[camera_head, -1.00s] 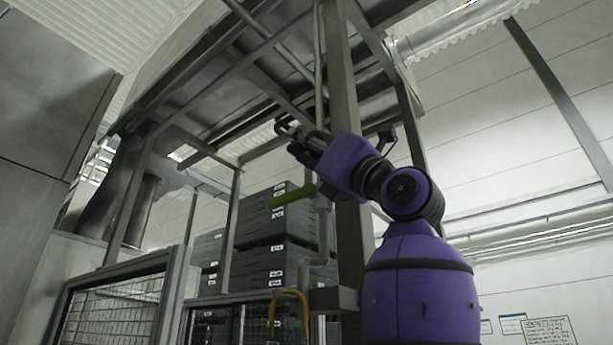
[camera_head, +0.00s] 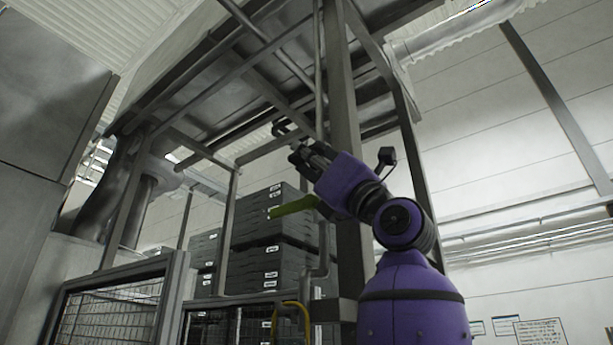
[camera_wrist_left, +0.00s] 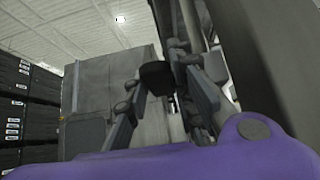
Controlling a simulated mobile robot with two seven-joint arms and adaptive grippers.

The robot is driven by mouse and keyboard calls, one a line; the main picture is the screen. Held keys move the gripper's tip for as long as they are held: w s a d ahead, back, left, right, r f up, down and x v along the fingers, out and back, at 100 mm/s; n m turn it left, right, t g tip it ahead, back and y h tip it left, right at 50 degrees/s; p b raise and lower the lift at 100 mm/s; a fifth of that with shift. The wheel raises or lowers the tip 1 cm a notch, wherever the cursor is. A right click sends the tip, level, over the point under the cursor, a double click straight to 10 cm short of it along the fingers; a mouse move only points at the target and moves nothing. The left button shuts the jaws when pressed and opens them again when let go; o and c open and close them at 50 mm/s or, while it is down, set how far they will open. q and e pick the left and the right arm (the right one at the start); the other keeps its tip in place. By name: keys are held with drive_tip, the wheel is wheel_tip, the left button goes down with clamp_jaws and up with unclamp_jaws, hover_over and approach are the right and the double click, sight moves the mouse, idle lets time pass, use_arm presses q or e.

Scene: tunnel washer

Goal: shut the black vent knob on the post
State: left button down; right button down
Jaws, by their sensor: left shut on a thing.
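The black vent knob (camera_wrist_left: 156,77) shows in the left wrist view as a dark rounded piece between the two fingers of my left gripper (camera_wrist_left: 161,50). The fingers are shut on it, one on each side. In the head view my left gripper (camera_head: 303,153) is raised in front of the metal post (camera_head: 343,80), at the end of my purple arm. There I cannot make out the knob, which is small or hidden by the fingers. My right gripper is in neither view.
A yellow-green lever (camera_head: 290,207) sticks out left just below my gripper, near a vertical pipe. Dark stacked crates (camera_head: 262,265) stand behind a mesh fence (camera_head: 112,310). A metal frame (camera_head: 215,75) spans overhead. A yellow bent tube (camera_head: 298,308) stands low.

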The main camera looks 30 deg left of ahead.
use_arm(q)
drive_tip(key=c, duration=1.8)
unclamp_jaws()
drive_tip(key=shift+o, duration=0.2)
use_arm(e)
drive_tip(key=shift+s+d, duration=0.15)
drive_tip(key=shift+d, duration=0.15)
use_arm(q)
drive_tip(key=shift+d, duration=0.1)
drive_tip(key=v, duration=1.2)
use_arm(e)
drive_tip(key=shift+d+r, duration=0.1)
